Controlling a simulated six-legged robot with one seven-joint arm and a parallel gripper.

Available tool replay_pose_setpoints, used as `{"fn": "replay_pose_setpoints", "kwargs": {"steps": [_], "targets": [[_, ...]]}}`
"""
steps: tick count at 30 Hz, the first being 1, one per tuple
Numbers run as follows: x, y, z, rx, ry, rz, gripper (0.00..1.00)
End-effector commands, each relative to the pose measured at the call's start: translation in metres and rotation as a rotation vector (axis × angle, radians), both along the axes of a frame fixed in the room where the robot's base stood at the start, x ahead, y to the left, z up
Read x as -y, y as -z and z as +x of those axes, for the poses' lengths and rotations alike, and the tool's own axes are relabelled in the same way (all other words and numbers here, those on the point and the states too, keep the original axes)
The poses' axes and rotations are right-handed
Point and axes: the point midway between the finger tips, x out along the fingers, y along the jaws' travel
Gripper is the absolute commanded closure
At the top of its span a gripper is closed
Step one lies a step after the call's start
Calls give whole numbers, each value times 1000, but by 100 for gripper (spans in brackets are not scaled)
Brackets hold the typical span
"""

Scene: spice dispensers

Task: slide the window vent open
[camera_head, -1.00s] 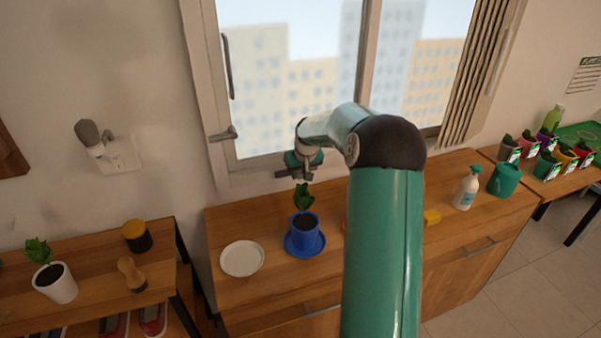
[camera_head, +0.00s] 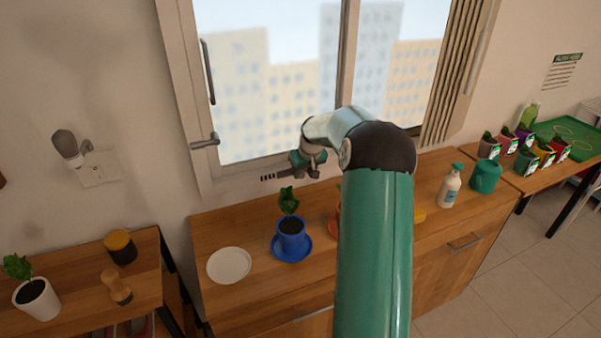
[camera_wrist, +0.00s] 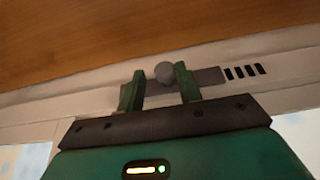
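The window vent is a pale strip low on the window frame, with dark slots (camera_head: 268,178) showing left of my gripper (camera_head: 308,172) in the head view. In the wrist view, which looks upside down, several slots (camera_wrist: 245,72) show right of a dark grey slider plate (camera_wrist: 208,78). A round grey knob (camera_wrist: 164,72) stands out from the plate between the fingertips of my gripper (camera_wrist: 160,75). The right finger is at or very near the knob; a gap shows on the left finger's side. The fingers are apart, not closed on it.
Below the vent, a cabinet top holds a blue potted plant (camera_head: 291,232), a white plate (camera_head: 229,265), a spray bottle (camera_head: 450,186) and a green watering can (camera_head: 486,176). A window handle (camera_head: 205,141) juts out at the left. My arm hides part of the cabinet top.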

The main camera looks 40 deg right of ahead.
Motion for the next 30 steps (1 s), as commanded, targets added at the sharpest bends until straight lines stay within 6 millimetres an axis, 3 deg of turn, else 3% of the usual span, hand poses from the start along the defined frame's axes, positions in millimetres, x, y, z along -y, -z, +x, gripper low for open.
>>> {"fn": "replay_pose_setpoints", "kwargs": {"steps": [14, 30], "targets": [[-1, -10, -3, 1, 0, 0, 56], [-12, -110, -43, 2, 1, -3, 56]]}}
